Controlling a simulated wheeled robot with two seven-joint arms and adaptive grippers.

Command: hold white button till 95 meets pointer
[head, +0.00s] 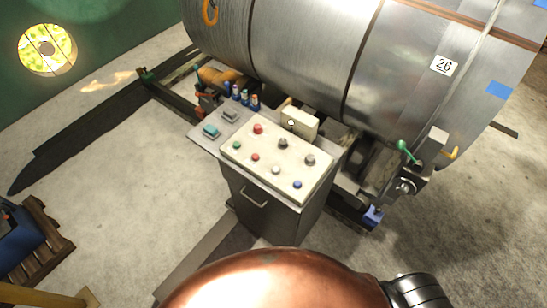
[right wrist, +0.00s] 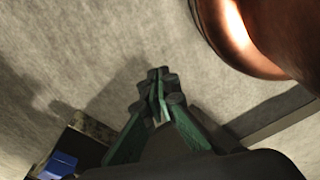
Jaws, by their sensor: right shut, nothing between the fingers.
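The white button (head: 276,170) is on the cream panel (head: 243,158) of the control desk, in the front row left of a blue button (head: 297,184). The big grey drum (head: 300,45) lies behind the desk. A plate reading 26 (head: 443,65) is on its right part; no 95 shows. A green part (head: 403,150) stands by the drum's lower right edge; I cannot tell whether it is the pointer. My right gripper (right wrist: 160,78) is shut and empty over bare floor in the right wrist view, away from the button. My left gripper is in neither view.
Red, green, black and grey controls share the panel. A small cream box (head: 299,122) stands at its back edge. The desk cabinet (head: 262,205) has a handle in front. A wooden pallet (head: 37,240) is at lower left. Concrete floor left of the desk is clear.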

